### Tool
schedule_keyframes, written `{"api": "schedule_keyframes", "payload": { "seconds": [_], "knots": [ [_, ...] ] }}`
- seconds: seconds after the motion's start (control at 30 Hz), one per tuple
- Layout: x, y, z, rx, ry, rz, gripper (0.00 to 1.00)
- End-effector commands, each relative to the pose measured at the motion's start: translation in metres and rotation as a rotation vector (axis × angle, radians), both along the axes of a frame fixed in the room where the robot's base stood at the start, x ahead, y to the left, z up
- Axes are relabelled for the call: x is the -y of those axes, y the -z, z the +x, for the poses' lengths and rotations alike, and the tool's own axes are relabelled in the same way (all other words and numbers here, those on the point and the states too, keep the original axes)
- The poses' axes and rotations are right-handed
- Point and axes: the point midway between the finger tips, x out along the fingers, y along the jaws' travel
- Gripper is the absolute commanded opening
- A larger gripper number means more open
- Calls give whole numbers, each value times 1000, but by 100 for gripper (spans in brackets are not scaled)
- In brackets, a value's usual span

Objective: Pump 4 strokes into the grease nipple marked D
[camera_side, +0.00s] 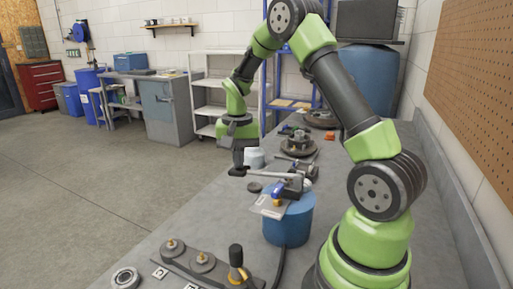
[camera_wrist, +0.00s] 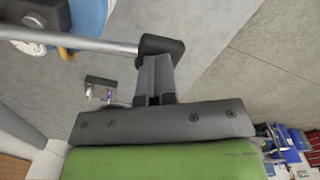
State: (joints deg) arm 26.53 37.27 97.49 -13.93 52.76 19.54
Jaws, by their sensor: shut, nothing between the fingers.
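A blue grease bucket (camera_side: 288,222) stands on the bench with a pump head (camera_side: 290,187) on top. The pump's lever (camera_side: 266,172) reaches left to a black grip (camera_side: 238,171); the lever rod (camera_wrist: 85,39) and grip (camera_wrist: 160,46) also show in the wrist view. My gripper (camera_side: 238,160) is shut, its fingertips (camera_wrist: 156,62) at the grip, with nothing between them; touching or apart, I cannot tell. A dark rail (camera_side: 215,265) at the front carries several round fittings, including one (camera_side: 172,246). A black upright piece (camera_side: 236,256) with a yellow base stands at its right. White tags (camera_side: 160,272) are unreadable.
A dark hose (camera_side: 279,268) runs down beside the bucket. A ring (camera_side: 125,278) lies at the bench's front left. A white pot (camera_side: 254,157) and several mechanical parts (camera_side: 299,146) sit behind the pump. Left of the bench is open floor (camera_side: 100,170).

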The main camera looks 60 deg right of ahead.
Motion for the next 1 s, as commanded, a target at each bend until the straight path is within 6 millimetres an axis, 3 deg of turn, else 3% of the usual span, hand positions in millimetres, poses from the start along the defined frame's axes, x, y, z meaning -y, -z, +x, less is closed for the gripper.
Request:
{"api": "schedule_keyframes", "payload": {
  "seconds": [0.17, 0.8, 1.0],
  "knots": [
    [0, -6, -1, 0, -1, -1, 0],
    [0, -65, -11, 2, 0, -1, 0],
    [0, -73, -12, 0, 0, 0, 0]
  ]
}}
